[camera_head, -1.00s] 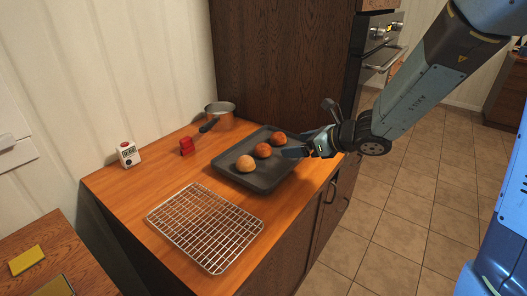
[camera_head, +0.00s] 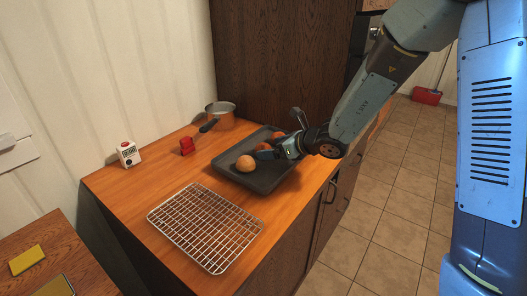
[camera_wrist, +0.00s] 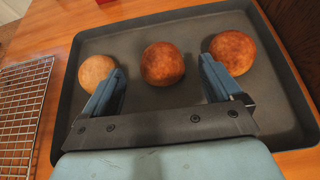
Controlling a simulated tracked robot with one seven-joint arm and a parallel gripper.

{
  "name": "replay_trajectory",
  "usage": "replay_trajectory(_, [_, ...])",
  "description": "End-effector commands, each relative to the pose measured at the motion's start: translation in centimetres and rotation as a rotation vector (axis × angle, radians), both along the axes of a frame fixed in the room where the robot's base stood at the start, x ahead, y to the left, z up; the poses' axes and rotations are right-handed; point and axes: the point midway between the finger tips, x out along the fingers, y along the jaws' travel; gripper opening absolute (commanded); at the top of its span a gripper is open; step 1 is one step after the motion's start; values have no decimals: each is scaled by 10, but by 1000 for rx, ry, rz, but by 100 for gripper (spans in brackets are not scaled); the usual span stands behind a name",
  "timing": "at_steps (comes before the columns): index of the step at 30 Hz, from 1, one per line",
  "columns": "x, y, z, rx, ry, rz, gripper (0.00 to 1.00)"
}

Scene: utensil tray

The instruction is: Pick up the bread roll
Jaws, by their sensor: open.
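Three round bread rolls lie in a row on a dark baking tray (camera_head: 261,184). The palest roll (camera_head: 245,163) is nearest in the head view and at left in the wrist view (camera_wrist: 97,73). The middle roll (camera_wrist: 162,64) is browner; my gripper partly hides it in the head view (camera_head: 263,146). The darkest roll (camera_wrist: 232,52) is at right in the wrist view. My gripper (camera_wrist: 162,68) is open and empty over the tray, with its fingertips to either side of the middle roll. I cannot tell whether they touch any roll.
A wire cooling rack (camera_head: 206,228) lies on the wooden counter in front of the tray. The tray's raised rim surrounds the rolls.

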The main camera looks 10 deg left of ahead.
Motion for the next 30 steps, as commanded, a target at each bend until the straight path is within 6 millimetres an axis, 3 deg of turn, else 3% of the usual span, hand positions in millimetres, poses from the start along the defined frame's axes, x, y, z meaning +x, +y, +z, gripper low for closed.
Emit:
replay_trajectory(6, [10,21,-14,-1,2,2,92])
replay_trajectory(14, [11,23,-14,-1,1,1,92])
replay_trajectory(30, [11,23,-14,-1,1,1,40])
